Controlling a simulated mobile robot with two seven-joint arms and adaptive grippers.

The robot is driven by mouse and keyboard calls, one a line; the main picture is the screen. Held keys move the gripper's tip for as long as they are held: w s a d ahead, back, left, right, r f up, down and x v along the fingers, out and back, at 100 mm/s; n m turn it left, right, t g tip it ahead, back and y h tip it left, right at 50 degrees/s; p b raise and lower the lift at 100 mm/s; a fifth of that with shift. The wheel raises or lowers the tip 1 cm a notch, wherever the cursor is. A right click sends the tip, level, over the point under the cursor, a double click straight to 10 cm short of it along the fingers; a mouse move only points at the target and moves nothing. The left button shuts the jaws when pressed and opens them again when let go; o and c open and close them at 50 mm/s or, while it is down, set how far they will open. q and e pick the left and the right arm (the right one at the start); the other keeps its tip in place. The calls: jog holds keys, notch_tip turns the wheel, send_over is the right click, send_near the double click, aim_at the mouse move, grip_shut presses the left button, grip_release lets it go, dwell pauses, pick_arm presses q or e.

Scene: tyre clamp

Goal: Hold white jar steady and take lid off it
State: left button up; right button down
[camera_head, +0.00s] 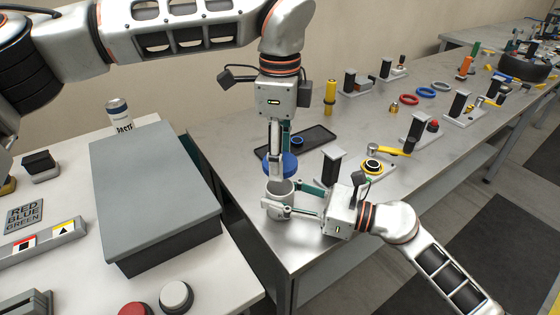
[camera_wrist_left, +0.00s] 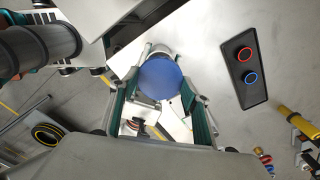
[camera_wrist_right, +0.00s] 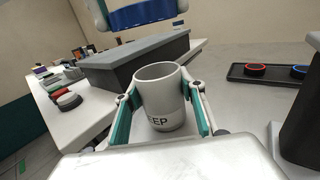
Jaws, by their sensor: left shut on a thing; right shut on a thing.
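The white jar (camera_head: 281,188) stands upright near the edge of the metal table. My right gripper (camera_head: 279,203) is shut around its sides. In the right wrist view the jar (camera_wrist_right: 160,98) shows an open, uncovered mouth and dark letters ending in "EP". The blue lid (camera_head: 284,165) is in my left gripper (camera_head: 279,158), which points down from above and is shut on it. In the right wrist view the lid (camera_wrist_right: 146,15) is above the jar and apart from its rim. In the left wrist view the lid (camera_wrist_left: 160,78) hides most of the jar.
A dark tray (camera_wrist_right: 240,73) with a red and a blue ring lies beside the jar. A large grey box (camera_head: 150,175) stands on the white table at the left. A dark post (camera_head: 332,165) stands close behind my right gripper. A yellow cylinder (camera_head: 330,98) stands farther back.

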jog(key=c, duration=1.2)
grip_release()
